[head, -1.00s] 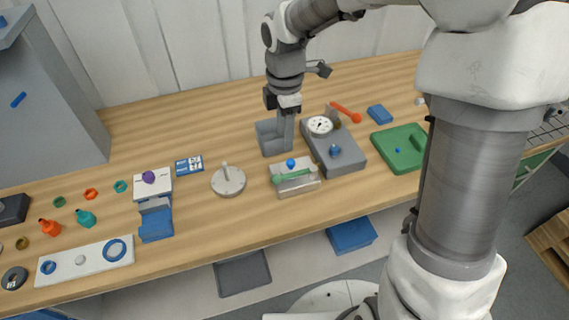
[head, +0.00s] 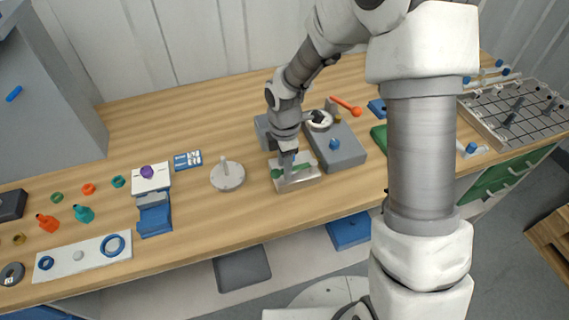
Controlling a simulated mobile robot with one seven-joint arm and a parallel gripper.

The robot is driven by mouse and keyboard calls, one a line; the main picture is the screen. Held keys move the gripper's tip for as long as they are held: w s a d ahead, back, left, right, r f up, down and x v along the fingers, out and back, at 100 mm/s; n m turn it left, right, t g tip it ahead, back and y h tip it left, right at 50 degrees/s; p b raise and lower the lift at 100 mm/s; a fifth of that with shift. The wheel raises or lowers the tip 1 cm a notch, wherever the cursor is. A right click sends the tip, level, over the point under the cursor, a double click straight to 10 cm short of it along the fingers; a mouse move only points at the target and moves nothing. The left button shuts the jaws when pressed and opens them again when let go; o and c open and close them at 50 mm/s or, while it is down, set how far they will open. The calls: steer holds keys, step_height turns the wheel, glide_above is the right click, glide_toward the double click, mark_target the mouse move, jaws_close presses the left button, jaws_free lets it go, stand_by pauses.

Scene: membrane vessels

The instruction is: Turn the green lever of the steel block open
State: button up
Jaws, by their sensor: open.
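The steel block (head: 299,183) sits near the front edge of the wooden bench, in the middle of the head view. Its green lever (head: 277,173) lies across the top of the block, with its knob end at the left. My gripper (head: 287,178) points down right over the block and the lever. It is open, and its fingers hide the middle of the lever and the blue knob behind it. I cannot tell whether the fingers touch the lever.
A grey box with a gauge and a blue knob (head: 341,148) stands close to the right of the block. A grey disc with an upright post (head: 227,175) is to the left. A grey open bin (head: 262,131) is behind my gripper. The bench's front edge is just below.

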jaws_close()
stand_by(1.4)
